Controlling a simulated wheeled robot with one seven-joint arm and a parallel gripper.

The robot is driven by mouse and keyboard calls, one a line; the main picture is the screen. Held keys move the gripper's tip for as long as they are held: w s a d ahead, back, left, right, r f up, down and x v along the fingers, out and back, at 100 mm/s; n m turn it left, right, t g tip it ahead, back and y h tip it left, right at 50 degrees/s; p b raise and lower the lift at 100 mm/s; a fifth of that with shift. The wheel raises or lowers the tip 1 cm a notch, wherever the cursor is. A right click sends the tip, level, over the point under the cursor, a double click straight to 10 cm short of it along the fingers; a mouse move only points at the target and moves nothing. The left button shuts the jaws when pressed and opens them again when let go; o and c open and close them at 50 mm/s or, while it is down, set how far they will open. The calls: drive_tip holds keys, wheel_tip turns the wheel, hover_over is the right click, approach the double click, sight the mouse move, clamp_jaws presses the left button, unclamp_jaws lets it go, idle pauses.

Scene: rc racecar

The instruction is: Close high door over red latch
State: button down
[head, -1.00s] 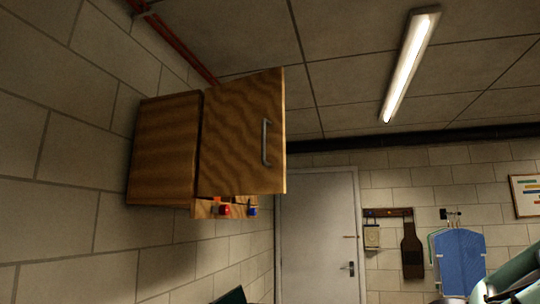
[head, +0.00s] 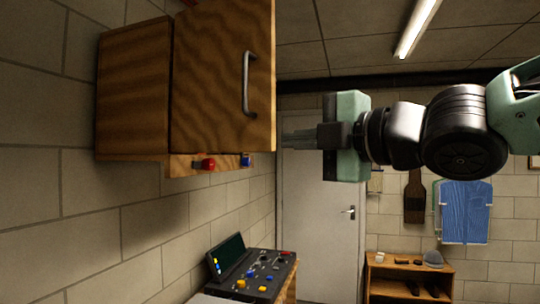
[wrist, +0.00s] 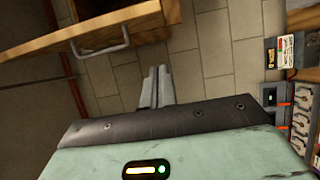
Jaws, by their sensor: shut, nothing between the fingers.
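A wooden cabinet (head: 135,90) hangs on the left wall. Its door (head: 215,85) stands ajar, sticking out from the cabinet, with a metal handle (head: 246,84) near its free edge. The red latch (head: 208,164) sits on the rail below the door, left of a blue latch (head: 245,160). My gripper (head: 285,138) is shut and empty, pointing left just right of the door's lower free edge. The head view does not show whether it touches the door. In the wrist view, the fingertips (wrist: 154,72) lie right of the handle (wrist: 100,40), apart from it.
A dark control console (head: 255,275) with a screen stands below the cabinet. Air between the cabinet and the console is clear.

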sight(270, 143)
drive_tip(key=w+a+p, duration=0.1)
drive_tip(key=w, duration=0.1)
drive_tip(key=w+a+p, duration=0.1)
drive_tip(key=w+a, duration=0.1)
drive_tip(key=w, duration=0.1)
drive_tip(key=w+a+p, duration=0.1)
drive_tip(key=w, duration=0.2)
drive_tip(key=shift+a+r, duration=0.2)
drive_tip(key=shift+a, duration=0.1)
drive_tip(key=shift+w+d+f+p, duration=0.2)
drive_tip(key=shift+w+p, duration=0.15)
drive_tip(key=shift+w, duration=0.2)
drive_tip(key=shift+w+d, duration=0.15)
drive_tip(key=shift+d, duration=0.05)
